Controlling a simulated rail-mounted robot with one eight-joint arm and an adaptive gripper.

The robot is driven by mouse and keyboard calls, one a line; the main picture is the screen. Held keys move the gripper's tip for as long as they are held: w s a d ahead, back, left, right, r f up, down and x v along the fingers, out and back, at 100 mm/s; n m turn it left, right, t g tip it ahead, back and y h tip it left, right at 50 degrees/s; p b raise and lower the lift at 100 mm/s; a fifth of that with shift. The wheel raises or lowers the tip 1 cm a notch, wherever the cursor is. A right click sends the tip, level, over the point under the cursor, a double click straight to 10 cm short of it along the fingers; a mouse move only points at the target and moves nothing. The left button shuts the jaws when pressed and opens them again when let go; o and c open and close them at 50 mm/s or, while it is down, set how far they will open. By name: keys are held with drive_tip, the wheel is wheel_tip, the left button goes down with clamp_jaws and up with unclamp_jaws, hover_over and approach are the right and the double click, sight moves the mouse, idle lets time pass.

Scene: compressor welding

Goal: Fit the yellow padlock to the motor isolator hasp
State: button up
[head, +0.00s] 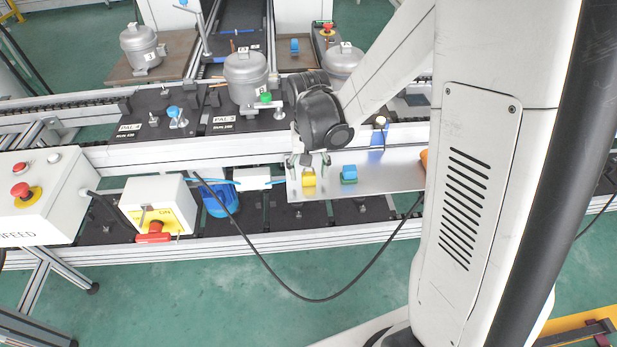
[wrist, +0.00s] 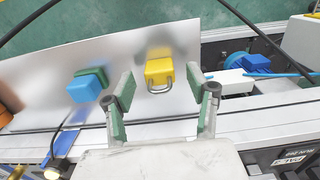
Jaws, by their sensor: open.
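The yellow padlock (head: 308,179) rests on a bare metal shelf plate (head: 395,172), near its left end. In the wrist view the yellow padlock (wrist: 159,71) has its grey shackle towards me. My gripper (head: 307,160) is over the padlock; in the wrist view my gripper (wrist: 167,92) is open, one finger on each side of it, with gaps showing. The motor isolator (head: 172,194) is a white box with a yellow plate and red handle (head: 153,238), left of the shelf. A small grey metal part (head: 147,214) on its face may be the hasp; its detail is too small to tell.
A blue block (head: 348,171) with a green one against it sits right of the padlock. An orange item (head: 424,158) is partly hidden by my column. A blue motor (head: 218,200) and white junction box (head: 252,178) lie between shelf and isolator. A black cable hangs in front.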

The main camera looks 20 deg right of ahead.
drive_tip(key=shift+f, duration=1.35)
drive_tip(key=c, duration=1.3)
drive_tip(key=shift+o, duration=0.2)
drive_tip(key=shift+r, duration=0.15)
drive_tip(key=shift+r, duration=0.6)
wheel_tip(320, 180, up, 2)
drive_tip(key=shift+r, duration=0.2)
drive_tip(key=s+a+r, duration=0.4)
drive_tip(key=a+r, duration=0.3)
drive_tip(key=a, duration=0.3)
drive_tip(key=shift+s+a, duration=0.3)
drive_tip(key=shift+s, duration=0.1)
